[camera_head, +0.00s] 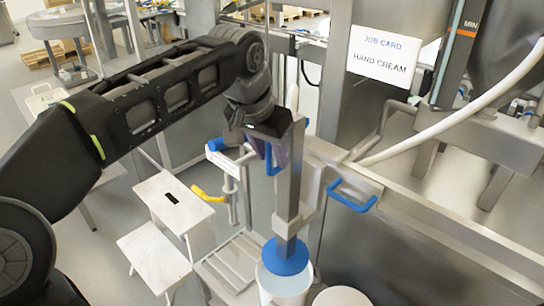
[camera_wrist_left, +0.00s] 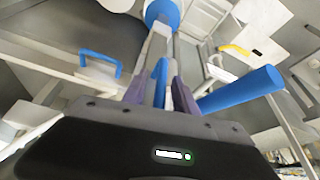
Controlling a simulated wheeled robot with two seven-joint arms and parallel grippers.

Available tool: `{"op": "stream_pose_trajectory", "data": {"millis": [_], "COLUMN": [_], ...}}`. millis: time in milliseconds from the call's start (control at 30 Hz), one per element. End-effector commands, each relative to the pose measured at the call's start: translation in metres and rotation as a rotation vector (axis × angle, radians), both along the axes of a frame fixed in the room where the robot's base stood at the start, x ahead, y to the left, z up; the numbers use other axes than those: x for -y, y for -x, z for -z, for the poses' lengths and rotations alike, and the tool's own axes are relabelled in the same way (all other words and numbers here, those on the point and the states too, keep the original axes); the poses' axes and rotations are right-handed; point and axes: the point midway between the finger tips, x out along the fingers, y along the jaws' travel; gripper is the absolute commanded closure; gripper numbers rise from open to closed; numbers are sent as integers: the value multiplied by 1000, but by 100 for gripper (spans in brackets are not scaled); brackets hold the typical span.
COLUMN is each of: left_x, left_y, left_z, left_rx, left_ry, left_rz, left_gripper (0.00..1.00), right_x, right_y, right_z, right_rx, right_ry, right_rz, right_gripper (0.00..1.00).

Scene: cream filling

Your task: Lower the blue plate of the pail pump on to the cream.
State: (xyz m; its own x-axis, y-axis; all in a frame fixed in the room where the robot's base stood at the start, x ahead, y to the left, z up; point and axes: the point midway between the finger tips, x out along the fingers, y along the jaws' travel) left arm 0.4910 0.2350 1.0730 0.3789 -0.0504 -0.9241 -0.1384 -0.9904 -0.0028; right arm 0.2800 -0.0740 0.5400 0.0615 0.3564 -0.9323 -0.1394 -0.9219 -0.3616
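The pail pump's steel column (camera_head: 289,190) stands upright and carries the round blue plate (camera_head: 286,257) at its lower end. The plate is over the mouth of a white pail (camera_head: 283,290), and I cannot tell whether it touches the cream. The plate also shows at the top of the left wrist view (camera_wrist_left: 162,12). My left gripper (camera_head: 273,152) is beside the column at a blue handle (camera_head: 268,160). In the left wrist view its purple fingers (camera_wrist_left: 160,95) stand close on both sides of the blue handle (camera_wrist_left: 160,75). My right gripper is not in view.
A second blue handle (camera_head: 350,196) juts from the steel frame right of the column. A yellow handle (camera_head: 208,194) and a blue-ended bar (camera_head: 216,144) are at the left. A white step stool (camera_head: 155,255) stands left of the pail. A white round lid or pail (camera_head: 341,297) is at its right.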

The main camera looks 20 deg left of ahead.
Motion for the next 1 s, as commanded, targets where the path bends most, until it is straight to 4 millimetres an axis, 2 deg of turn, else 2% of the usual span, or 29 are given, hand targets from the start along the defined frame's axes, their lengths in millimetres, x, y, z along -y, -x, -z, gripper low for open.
{"op": "stream_pose_trajectory", "data": {"millis": [100,367,800,1000], "left_x": [0,0,1,0], "left_y": [-3,-4,-4,-4], "left_z": [8,9,9,9], "left_rx": [-1,0,1,1], "left_ry": [0,0,0,0], "left_rz": [0,0,0,0], "left_gripper": [66,66,100,100], "right_x": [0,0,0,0], "right_y": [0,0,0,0], "right_z": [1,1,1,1], "right_rx": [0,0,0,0], "right_ry": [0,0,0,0], "right_rz": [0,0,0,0], "right_gripper": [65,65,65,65]}}
